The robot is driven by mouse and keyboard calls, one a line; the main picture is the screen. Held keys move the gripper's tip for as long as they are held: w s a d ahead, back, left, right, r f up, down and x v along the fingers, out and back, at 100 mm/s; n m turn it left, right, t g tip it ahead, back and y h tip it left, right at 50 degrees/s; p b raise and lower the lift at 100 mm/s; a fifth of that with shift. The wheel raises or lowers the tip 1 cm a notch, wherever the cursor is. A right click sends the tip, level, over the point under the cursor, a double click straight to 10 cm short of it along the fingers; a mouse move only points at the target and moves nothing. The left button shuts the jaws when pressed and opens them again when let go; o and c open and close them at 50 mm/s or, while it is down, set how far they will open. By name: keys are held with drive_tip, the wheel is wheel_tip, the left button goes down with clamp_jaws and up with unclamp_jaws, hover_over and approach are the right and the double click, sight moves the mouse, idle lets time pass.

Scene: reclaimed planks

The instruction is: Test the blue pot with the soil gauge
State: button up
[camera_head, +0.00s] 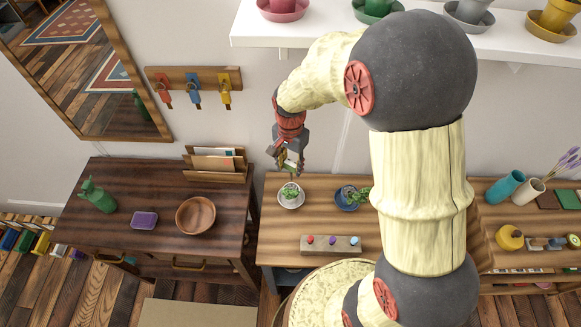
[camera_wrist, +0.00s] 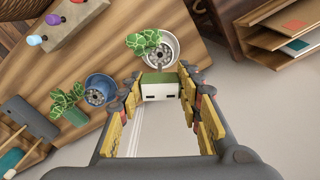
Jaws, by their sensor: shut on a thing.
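My gripper (camera_head: 288,152) is shut on the soil gauge (camera_head: 292,164), a small green and white block. In the wrist view the gauge (camera_wrist: 160,86) sits between my fingertips (camera_wrist: 160,90). My gripper appears above and behind the white pot (camera_head: 291,202), which also holds a plant. Whether the gauge's lower end touches anything cannot be told.
A block with red, blue and purple knobs (camera_head: 345,246) lies at the front of the middle table (camera_head: 275,228). A letter rack (camera_head: 216,163) and wooden bowl (camera_head: 196,214) stand on the left desk. A white shelf (camera_head: 330,27) with pots overhangs behind.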

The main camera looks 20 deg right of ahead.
drive_tip(key=shift+r+p, duration=1.75)
drive_tip(key=shift+r, duration=0.75)
drive_tip(key=shift+d, duration=0.1)
